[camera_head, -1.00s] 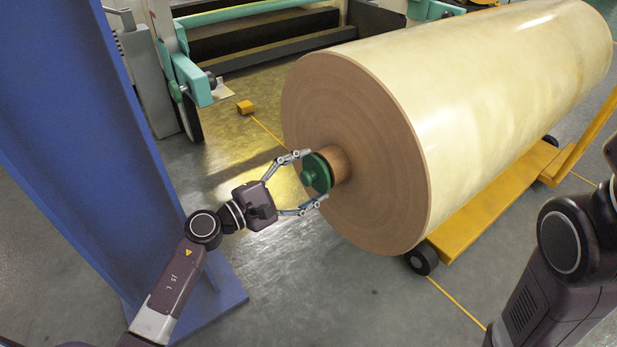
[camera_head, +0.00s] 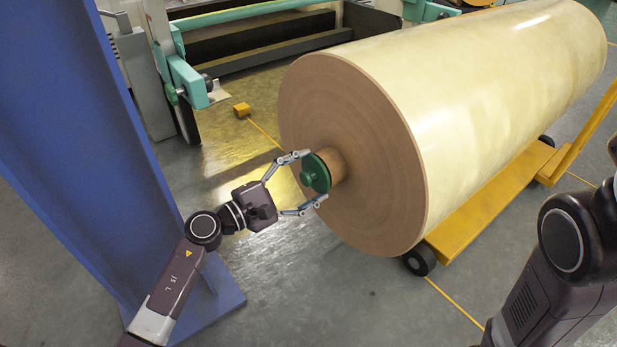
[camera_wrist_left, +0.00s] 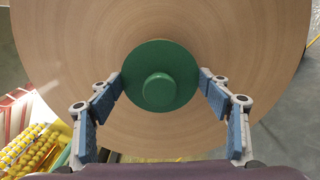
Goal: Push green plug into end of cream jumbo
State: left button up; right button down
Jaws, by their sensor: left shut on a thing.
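The cream jumbo (camera_head: 470,105) is a large roll lying on its side, its brown layered end (camera_head: 375,125) facing my left arm. A brown core stub (camera_head: 338,162) sticks out of the middle of that end. The green plug (camera_head: 315,174) is a disc with a round knob, at the mouth of the core. My left gripper (camera_head: 307,180) is shut on the plug, one finger on each side of its rim. In the left wrist view the green plug (camera_wrist_left: 160,76) sits centred between the fingers and hides the core opening. My right gripper is out of view.
The roll rests on a yellow wheeled cradle (camera_head: 480,215). A blue column (camera_head: 75,130) stands close on the left of my left arm. A green and grey machine (camera_head: 190,75) is behind. The floor in front of the roll is clear.

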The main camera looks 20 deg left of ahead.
pick_arm(q)
jog(key=shift+w+d, duration=0.15)
jog(key=shift+w, duration=0.05)
dwell(0.4)
dwell(0.4)
jog(key=o, duration=0.9)
jog(key=shift+o, duration=0.2)
